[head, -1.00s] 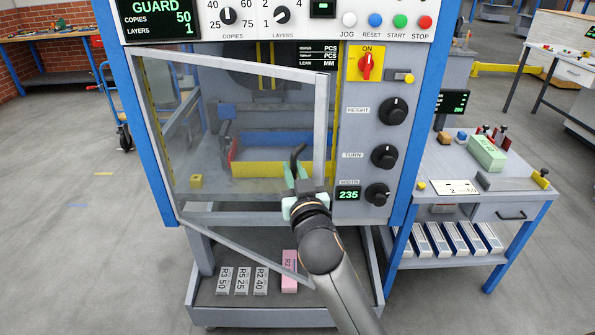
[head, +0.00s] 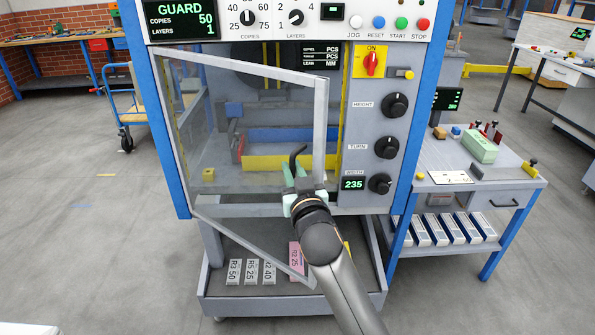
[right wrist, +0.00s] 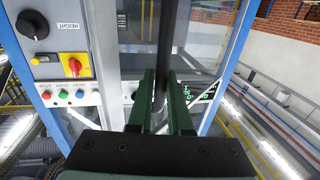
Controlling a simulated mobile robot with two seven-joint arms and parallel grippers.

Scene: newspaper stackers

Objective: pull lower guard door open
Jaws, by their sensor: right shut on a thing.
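The guard door (head: 320,125) is a clear panel in a grey frame, hinged at the left of the machine. It stands partly open, its free right edge swung out toward me. A dark, hooked handle (head: 297,152) shows near that edge. My right gripper (head: 302,183) is shut on the handle, low at the door's free edge. In the right wrist view the dark handle bar (right wrist: 166,45) runs between the green fingers of my right gripper (right wrist: 164,78). The fingers hide part of the handle. My left gripper is not in view.
A control panel with knobs (head: 395,105) is right of the door. Below is a tray (head: 270,304) with labelled blocks and a pink block (head: 296,258). A side table (head: 515,190) stands at the right, a trolley (head: 128,105) at the left.

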